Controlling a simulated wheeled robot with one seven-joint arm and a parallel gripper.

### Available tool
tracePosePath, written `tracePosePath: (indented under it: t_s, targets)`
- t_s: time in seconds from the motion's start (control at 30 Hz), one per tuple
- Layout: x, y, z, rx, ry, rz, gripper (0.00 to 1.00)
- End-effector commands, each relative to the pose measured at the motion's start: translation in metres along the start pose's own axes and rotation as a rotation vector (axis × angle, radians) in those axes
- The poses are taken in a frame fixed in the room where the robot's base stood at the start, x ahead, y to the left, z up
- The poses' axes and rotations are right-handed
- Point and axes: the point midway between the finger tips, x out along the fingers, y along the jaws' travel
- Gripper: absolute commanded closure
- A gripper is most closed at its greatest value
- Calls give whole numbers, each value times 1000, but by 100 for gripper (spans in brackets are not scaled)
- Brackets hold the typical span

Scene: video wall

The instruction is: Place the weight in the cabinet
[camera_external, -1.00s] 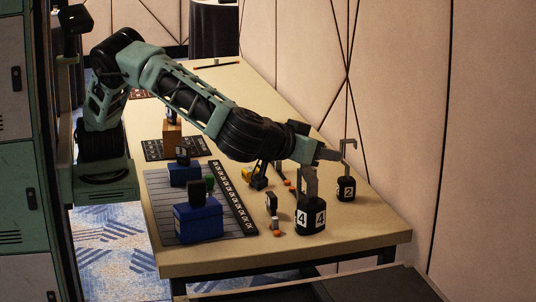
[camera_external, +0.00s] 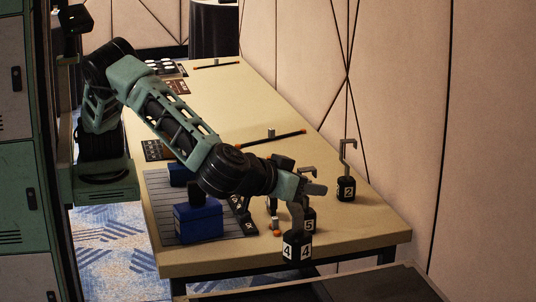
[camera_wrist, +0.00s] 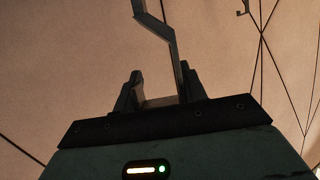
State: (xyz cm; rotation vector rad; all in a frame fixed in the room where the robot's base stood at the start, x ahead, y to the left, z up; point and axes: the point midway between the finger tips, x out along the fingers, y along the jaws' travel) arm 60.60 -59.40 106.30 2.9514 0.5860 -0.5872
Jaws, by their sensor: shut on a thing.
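The black weight marked 4 (camera_external: 297,249) hangs upright from its grey hook below my gripper (camera_external: 312,190), at the table's near edge in the external view. My gripper is shut on the hook. In the wrist view the grey hook (camera_wrist: 168,40) rises between the two dark fingers of my gripper (camera_wrist: 160,85). The weight's body is not seen there. Green and grey cabinet doors (camera_external: 20,190) with dark handles stand at the far left, apart from the weight. The doors in view look shut; the inside is hidden.
A black weight marked 5 (camera_external: 310,221) stands close behind the held one. A weight marked 2 (camera_external: 346,190) with a tall hook stands to the right. A blue box (camera_external: 198,223) is on the table's left (camera_external: 230,110). A black-and-orange rod (camera_external: 262,140) lies farther back.

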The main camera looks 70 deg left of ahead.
Motion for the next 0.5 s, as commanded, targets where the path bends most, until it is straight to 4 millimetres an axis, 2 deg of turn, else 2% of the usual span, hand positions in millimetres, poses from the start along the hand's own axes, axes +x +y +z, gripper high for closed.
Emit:
tracePosePath:
  t_s: [0.2,0.5]
  targets:
    - [14,0,32,0,3,-1,100]
    - [30,0,70,2,3,-2,100]
